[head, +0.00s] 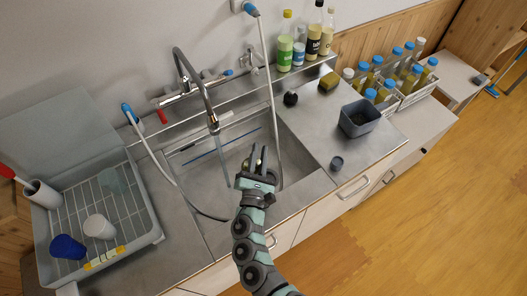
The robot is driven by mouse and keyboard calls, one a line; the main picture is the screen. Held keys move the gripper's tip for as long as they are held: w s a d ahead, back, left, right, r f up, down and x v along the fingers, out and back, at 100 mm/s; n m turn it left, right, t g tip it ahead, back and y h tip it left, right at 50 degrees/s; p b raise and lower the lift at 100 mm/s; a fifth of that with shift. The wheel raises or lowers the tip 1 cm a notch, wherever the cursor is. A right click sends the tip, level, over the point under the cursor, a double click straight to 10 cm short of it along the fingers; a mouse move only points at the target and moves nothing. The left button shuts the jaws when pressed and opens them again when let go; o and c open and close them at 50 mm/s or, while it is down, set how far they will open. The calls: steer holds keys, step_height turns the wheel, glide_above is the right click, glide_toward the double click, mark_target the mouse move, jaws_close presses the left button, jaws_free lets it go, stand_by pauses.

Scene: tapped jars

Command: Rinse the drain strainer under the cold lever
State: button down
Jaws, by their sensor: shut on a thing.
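My gripper (258,158) is over the sink basin (295,165), right of the tap's spout. It is shut on a small, partly hidden yellowish thing, which looks like the drain strainer (247,164). The curved metal tap (202,92) stands at the back of the sink. A pale blue stream of water (221,160) falls from its spout into the basin, left of my gripper and apart from it. A blue-tipped lever, which looks like the cold lever (228,73), is at the right of the tap body.
A dish rack (140,225) with cups stands left. Two hoses (268,70) (160,165) hang by the sink. A grey tub (360,118), sponge (330,80) and dark round thing (290,98) stand right. Bottles (285,42) line the back ledge; crated bottles (405,85) stand farther right.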

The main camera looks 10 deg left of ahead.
steer(key=w+a+f+b, duration=0.2)
steer(key=a, duration=0.7)
steer(key=shift+w+a+b, duration=0.15)
steer(key=shift+a+b, duration=0.2)
steer(key=shift+d, duration=0.1)
stand_by(4.8)
steer(key=shift+s+d+p, duration=0.3)
steer(key=shift+s+d, duration=0.4)
steer(key=shift+s, duration=0.3)
steer(key=shift+s+d+p, duration=0.3)
steer(key=shift+s+d, duration=0.35)
steer(key=shift+s, duration=0.35)
